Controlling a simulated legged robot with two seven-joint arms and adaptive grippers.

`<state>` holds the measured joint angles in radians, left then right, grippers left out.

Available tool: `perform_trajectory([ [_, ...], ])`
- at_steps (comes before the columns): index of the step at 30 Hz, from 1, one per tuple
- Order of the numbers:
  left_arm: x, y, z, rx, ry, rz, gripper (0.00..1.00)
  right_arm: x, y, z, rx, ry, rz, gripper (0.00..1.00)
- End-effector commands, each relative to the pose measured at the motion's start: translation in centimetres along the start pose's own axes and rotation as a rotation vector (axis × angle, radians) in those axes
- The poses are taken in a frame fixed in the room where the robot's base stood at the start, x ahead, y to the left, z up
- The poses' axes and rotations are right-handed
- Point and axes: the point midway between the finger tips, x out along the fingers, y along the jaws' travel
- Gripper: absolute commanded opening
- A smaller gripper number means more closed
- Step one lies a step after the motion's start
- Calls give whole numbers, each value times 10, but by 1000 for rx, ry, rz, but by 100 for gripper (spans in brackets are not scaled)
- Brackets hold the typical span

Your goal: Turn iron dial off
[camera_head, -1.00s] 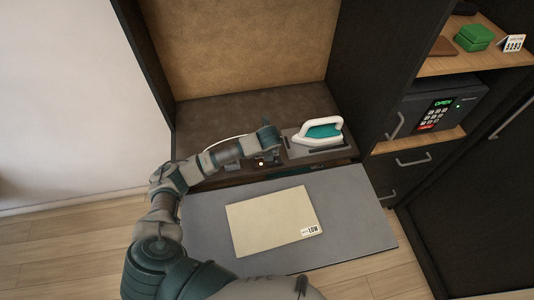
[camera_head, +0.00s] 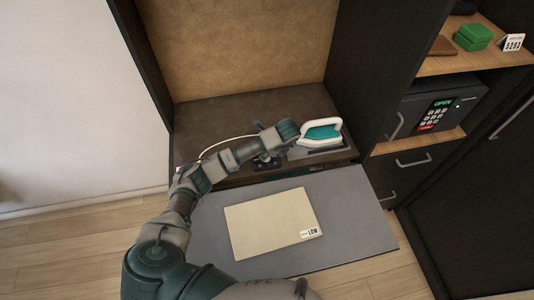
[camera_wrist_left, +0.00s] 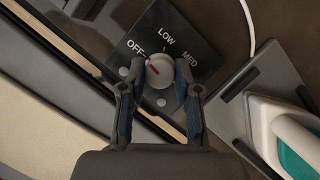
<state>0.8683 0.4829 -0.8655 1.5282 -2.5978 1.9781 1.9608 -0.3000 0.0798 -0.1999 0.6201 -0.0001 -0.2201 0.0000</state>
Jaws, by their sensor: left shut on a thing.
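The iron dial (camera_wrist_left: 160,71) is a round white knob with a red pointer mark on a dark panel (camera_wrist_left: 190,40) printed OFF, LOW and MED. The red mark points toward the upper left, close to OFF. My left gripper (camera_wrist_left: 158,84) has its two fingers on either side of the knob and is shut on it. In the head view my left gripper (camera_head: 266,160) is on the counter just left of the iron and hides the dial. The white and teal iron (camera_head: 321,132) rests on its grey stand, and it also shows in the left wrist view (camera_wrist_left: 286,138).
A white cord (camera_head: 222,142) runs behind my forearm. A grey board (camera_head: 350,215) with a beige folder (camera_head: 270,220) marked LOW lies in front of the counter. Dark cabinet walls enclose the counter, and a safe (camera_head: 437,108) reading OPEN sits to the right.

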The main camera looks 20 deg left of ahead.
Motion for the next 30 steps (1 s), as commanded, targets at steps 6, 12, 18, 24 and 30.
perform_trajectory([
  [6, -2, -3, 3, -77, -2, 21, 0, -1, 0, 0, 0, 0, 0, 40],
  [12, -2, -3, 3, -101, -1, 31, 0, -1, 0, 0, 0, 0, 0, 40],
  [18, -2, -3, 3, -104, -1, 31, 0, -1, 0, 0, 0, 0, 0, 40],
  [24, -2, -3, 2, -103, -1, 31, 37, -1, 0, 0, 0, 0, 0, 40],
  [30, -2, -2, 2, -100, 0, 35, 56, -1, 0, 0, 0, 0, 0, 40],
])
